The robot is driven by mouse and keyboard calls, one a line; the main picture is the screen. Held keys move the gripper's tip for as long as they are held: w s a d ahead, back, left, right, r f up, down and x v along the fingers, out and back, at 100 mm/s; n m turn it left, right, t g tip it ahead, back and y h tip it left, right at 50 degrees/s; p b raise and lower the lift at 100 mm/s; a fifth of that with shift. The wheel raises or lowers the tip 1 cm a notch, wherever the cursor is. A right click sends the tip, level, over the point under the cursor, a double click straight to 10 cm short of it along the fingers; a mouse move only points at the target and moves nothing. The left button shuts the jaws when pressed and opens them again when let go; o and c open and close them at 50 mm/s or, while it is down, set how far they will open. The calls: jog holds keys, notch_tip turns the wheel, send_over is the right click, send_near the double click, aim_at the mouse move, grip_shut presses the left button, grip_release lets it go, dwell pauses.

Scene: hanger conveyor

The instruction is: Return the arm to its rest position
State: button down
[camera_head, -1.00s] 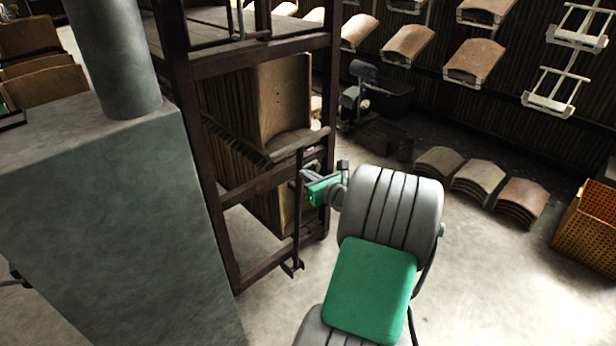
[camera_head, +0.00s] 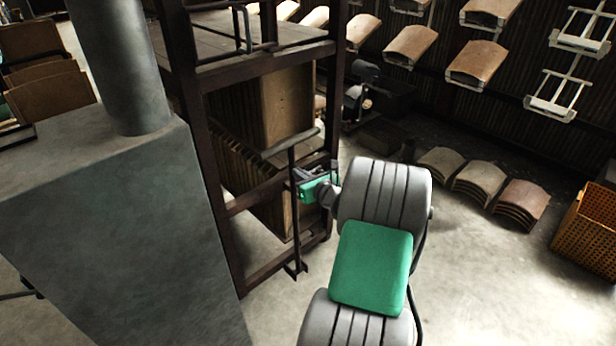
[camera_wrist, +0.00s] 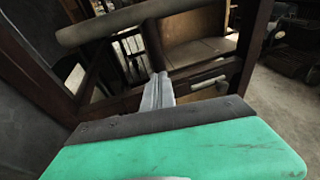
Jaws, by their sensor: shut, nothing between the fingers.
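My arm, with grey ribbed links and a green panel, reaches up from the bottom middle of the head view. My gripper (camera_head: 303,177) is at its far end, beside the near right part of a dark metal rack (camera_head: 222,202). In the wrist view my gripper (camera_wrist: 158,82) is shut and empty, its grey fingers together beyond the green housing. A dark upright post and a rounded bar (camera_wrist: 130,20) of the rack are close in front of it. I cannot tell whether the gripper touches them.
Tan boards (camera_head: 288,105) stand in the rack. A grey block with a column (camera_head: 110,220) fills the left. Stacks of curved tiles (camera_head: 480,180) lie on the floor, and an orange crate (camera_head: 588,230) stands at the right. Hanger racks (camera_head: 550,108) hang behind. Floor right of my arm is clear.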

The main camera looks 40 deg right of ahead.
jog(key=p+v, duration=0.2)
jog(key=v, duration=1.1)
jog(key=w+a+r+n+g+y+p, duration=0.25)
jog(key=a+r+n+p, duration=0.2)
jog(key=a+n, duration=0.55)
jog(key=w+a+r+n+g+y+p, duration=0.1)
jog(key=a+r+n+g+y+p, duration=0.25)
jog(key=a+n, duration=0.6)
jog(key=s+a+r+n+g+h+p, duration=0.3)
jog(key=s+a+r+n+g+p, duration=0.3)
jog(key=n, duration=1.2)
jog(key=s+a+r+p, duration=0.3)
jog(key=s+a+r, duration=0.2)
jog(key=s+a, duration=0.1)
jog(key=shift+s+r+h+p, duration=0.3)
jog(key=shift+s+p, duration=0.05)
jog(key=shift+s, duration=0.25)
jog(key=shift+a, duration=0.1)
